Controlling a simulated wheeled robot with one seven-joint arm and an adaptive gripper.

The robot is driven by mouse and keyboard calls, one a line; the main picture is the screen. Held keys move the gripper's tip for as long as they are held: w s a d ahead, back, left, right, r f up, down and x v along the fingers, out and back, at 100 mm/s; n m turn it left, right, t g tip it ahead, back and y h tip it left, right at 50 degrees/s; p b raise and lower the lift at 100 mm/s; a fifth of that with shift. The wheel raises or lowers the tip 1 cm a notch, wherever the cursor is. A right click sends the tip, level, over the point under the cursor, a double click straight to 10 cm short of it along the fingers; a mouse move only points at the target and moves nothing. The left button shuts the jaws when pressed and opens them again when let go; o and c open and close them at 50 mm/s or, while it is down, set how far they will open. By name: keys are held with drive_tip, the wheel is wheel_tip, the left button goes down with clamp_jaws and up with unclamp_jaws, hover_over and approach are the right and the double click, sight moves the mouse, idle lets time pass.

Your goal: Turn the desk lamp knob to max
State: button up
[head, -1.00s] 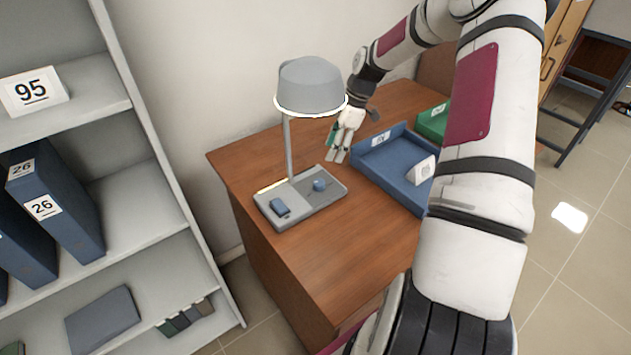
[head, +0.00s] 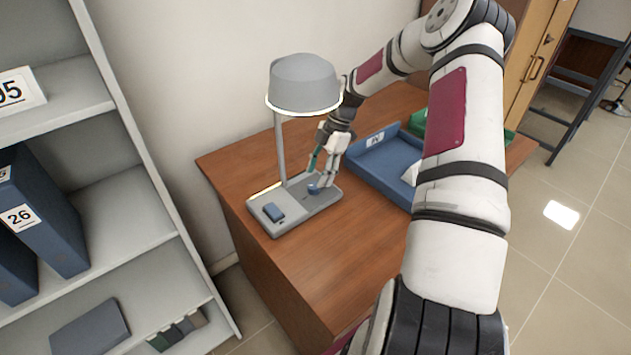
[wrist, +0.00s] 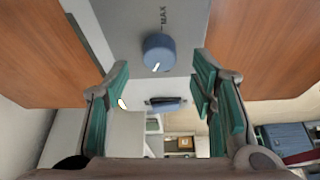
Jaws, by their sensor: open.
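The grey desk lamp (head: 304,84) stands on the desk with its shade lit underneath. Its flat grey base (head: 292,212) carries a round blue knob (head: 313,189) and a blue block-shaped part (head: 273,211). In the wrist view the knob (wrist: 160,52) shows a white pointer mark toward the picture's bottom, and the word MAX (wrist: 163,16) is printed above it, on the other side. My gripper (head: 321,178) is open just over the knob, its fingers on either side of it. In the wrist view the green-padded fingers (wrist: 160,80) are apart, with the knob between and just beyond the tips.
A blue tray (head: 372,160) lies on the desk right of the lamp, with a green tray (head: 421,121) behind it. The lamp shade hangs close beside my forearm. A grey shelf with binders (head: 45,225) stands left. The desk's front part (head: 320,240) is clear.

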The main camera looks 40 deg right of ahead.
sight(314, 185)
drive_tip(key=shift+x, duration=1.8)
drive_tip(key=c, duration=1.1)
drive_tip(key=shift+c, duration=0.2)
